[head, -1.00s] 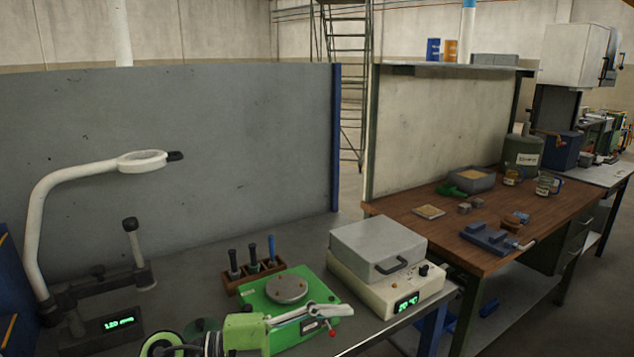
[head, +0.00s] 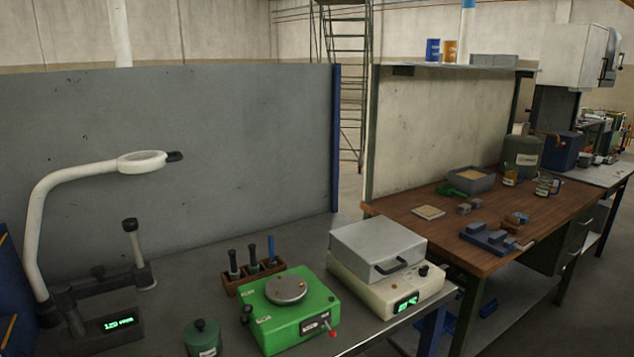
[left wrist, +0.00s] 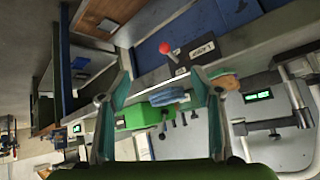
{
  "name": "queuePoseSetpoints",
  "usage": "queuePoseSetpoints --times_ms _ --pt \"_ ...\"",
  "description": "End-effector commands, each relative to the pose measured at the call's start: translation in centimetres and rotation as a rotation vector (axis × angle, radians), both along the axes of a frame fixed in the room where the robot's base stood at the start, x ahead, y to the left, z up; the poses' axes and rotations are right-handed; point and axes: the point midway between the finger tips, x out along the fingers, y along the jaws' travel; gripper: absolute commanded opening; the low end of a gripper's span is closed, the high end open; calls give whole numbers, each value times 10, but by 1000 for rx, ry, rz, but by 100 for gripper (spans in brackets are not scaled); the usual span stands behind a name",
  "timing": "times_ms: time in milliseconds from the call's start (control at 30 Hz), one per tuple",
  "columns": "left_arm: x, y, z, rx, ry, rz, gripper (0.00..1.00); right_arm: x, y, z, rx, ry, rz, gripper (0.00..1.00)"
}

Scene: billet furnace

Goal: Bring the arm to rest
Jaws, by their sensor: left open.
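My left gripper (left wrist: 163,88) shows in the left wrist view, with its two teal fingers spread wide apart. It is open, and nothing touches both fingers. The bench equipment shows small and sideways beyond the fingers, including a green machine (left wrist: 142,117). In the head view no part of my left arm shows. My right gripper is in neither view now.
On the grey bench stand a green machine with a round plate (head: 287,290), a grey-lidded box (head: 377,249), a tool block (head: 257,275), a green jar (head: 202,338) and a magnifier lamp (head: 143,161). A wooden bench (head: 400,208) stands at right.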

Motion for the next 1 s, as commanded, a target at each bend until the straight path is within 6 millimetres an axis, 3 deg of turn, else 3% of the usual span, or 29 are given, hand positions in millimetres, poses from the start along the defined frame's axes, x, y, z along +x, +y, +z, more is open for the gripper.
queuePoseSetpoints --times_ms 33,133,333,667,867,1000 --pt "-24 0 -15 -13 85 4 59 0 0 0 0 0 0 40" --pt "-68 -2 -38 -34 240 -3 59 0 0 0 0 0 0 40" --pt "-150 -12 -63 -80 503 -41 59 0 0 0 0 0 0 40" --pt "-131 -14 -160 -72 537 -44 59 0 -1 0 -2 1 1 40" --pt "-137 -15 -242 -69 571 -47 59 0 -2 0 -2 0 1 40" --pt "-153 -13 -301 -66 594 -50 59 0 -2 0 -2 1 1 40"
